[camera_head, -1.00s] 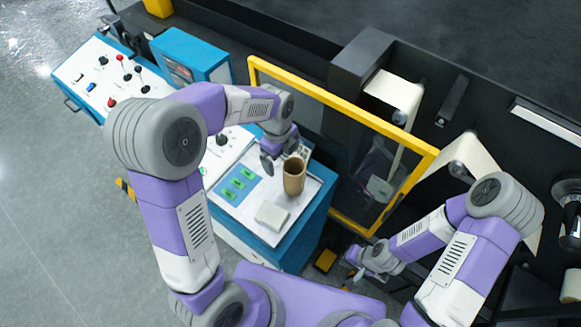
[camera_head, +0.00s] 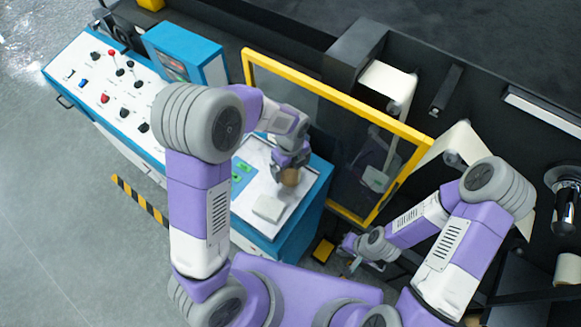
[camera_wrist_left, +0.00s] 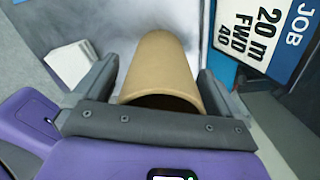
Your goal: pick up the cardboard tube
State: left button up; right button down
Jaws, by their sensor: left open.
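The cardboard tube (camera_head: 290,177) is brown and hollow and stands on the white top of the blue cabinet, partly hidden by my left gripper (camera_head: 284,165). In the left wrist view the tube (camera_wrist_left: 160,68) lies between the two fingers of my left gripper (camera_wrist_left: 160,90). The fingers are open on both sides of it, and a gap shows on the right side. My right gripper (camera_head: 350,258) is low beside the cabinet, away from the tube; its fingers are too small to judge.
A pale block (camera_head: 269,208) lies on the cabinet top (camera_head: 250,222) near the tube. A job card (camera_wrist_left: 262,30) shows in the wrist view. A yellow-framed guard (camera_head: 335,95) stands right behind the cabinet. A control panel (camera_head: 90,70) is at the left.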

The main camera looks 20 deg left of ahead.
pick_arm(q)
jog(key=c, duration=1.1)
jog(key=shift+o, duration=0.2)
jog(key=shift+r, duration=0.1)
notch_tip(320, 180, up, 10)
